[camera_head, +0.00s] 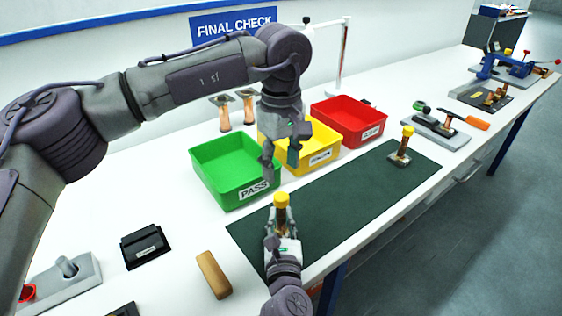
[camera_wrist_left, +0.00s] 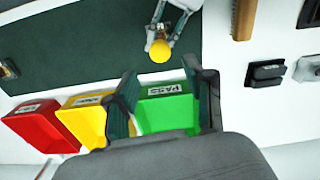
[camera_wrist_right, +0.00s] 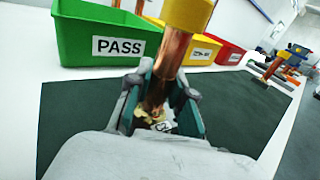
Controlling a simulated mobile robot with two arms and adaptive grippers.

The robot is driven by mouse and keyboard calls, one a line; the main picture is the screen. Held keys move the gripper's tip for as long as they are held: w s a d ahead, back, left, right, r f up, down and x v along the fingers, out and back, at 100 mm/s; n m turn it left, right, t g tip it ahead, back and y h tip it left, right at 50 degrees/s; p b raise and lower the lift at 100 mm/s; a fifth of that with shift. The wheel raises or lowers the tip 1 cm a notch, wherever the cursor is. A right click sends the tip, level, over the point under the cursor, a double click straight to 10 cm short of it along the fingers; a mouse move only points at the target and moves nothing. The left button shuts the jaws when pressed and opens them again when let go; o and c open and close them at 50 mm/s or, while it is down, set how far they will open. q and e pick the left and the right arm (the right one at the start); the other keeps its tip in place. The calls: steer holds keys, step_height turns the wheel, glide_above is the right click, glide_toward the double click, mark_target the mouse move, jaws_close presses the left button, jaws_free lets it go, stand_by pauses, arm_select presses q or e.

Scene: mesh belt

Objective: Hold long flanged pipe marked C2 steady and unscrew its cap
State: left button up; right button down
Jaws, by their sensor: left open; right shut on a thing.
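A copper pipe with a yellow cap (camera_head: 281,200) stands upright at the near left part of the dark green mat (camera_head: 335,205). My right gripper (camera_head: 281,232) is shut around this pipe, below the cap. In the right wrist view the copper shaft (camera_wrist_right: 172,58) rises between the fingers, and a white tag by its base is partly hidden, with only part of its marking readable. The cap also shows from above in the left wrist view (camera_wrist_left: 160,50). My left gripper (camera_head: 282,155) is open and empty, above and behind the cap, apart from it.
Green PASS (camera_head: 222,190), yellow (camera_head: 325,160) and red (camera_head: 362,135) bins stand behind the mat. Another yellow-capped pipe (camera_head: 404,148) stands at the mat's far right end. A wooden block (camera_head: 213,274) and black box (camera_head: 145,246) lie left. The mat's middle is clear.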

mark_target(281, 196)
arm_select(q)
steer(key=m, duration=0.7)
steer(key=shift+m, duration=0.4)
steer(key=m, duration=0.6)
steer(key=shift+m, duration=0.4)
steer(key=shift+f, duration=4)
steer(key=shift+c, duration=0.2)
